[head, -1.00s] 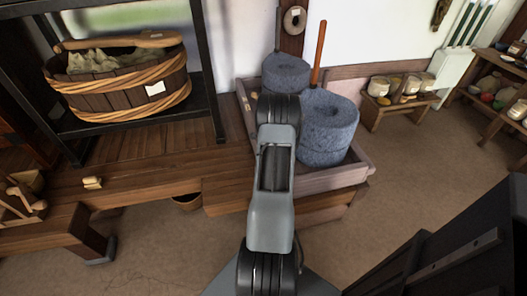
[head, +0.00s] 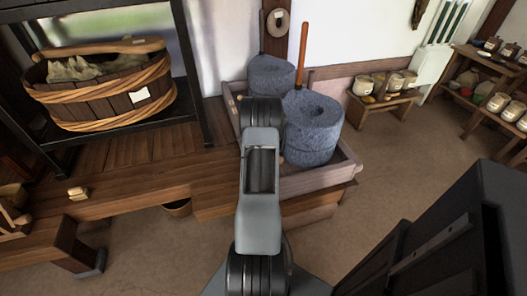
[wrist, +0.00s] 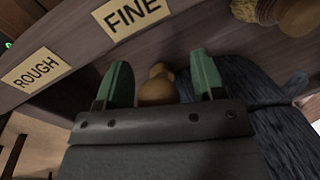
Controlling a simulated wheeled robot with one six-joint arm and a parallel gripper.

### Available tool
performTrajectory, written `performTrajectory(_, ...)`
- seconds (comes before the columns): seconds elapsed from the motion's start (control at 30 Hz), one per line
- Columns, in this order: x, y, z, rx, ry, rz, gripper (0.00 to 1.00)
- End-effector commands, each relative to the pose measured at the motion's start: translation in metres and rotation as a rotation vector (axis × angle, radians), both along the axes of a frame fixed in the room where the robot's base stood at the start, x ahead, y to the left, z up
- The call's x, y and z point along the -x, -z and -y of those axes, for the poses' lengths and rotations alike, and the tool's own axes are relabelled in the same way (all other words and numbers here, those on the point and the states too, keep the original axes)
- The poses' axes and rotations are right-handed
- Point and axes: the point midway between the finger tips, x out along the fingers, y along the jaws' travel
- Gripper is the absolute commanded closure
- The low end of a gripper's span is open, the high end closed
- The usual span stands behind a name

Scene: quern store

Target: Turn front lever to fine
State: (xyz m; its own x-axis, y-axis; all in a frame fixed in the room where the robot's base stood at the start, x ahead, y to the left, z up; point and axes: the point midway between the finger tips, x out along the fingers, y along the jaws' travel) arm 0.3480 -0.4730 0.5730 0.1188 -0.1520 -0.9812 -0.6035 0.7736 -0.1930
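In the wrist view a small wooden lever knob (wrist: 158,86) stands between the green fingers of my gripper (wrist: 161,80). The fingers are open, with a gap on each side of the knob. A FINE label (wrist: 132,14) is on the wooden edge just beyond, and a ROUGH label (wrist: 36,72) is farther left. In the head view two grey querns stand in a wooden tray (head: 345,172): the front quern (head: 312,135) and the back quern (head: 270,74). My arm hides my gripper and the lever there.
An upright wooden handle (head: 303,55) rises by the querns. A bucket (head: 105,98) stands on the left rack. A small bench (head: 385,100) with jars is at the right. Open floor lies between.

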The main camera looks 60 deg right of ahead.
Motion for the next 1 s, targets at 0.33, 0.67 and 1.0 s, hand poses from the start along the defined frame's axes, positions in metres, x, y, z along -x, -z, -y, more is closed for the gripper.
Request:
performTrajectory(0.33, 0.001, -0.014, -0.001, 0.001, -0.001, 0.0, 0.38)
performTrajectory(0.67, 0.009, -0.078, -0.011, 0.002, 0.0, 0.0, 0.38)
performTrajectory(1.0, 0.016, -0.126, -0.019, 0.0, 0.0, 0.0, 0.38)
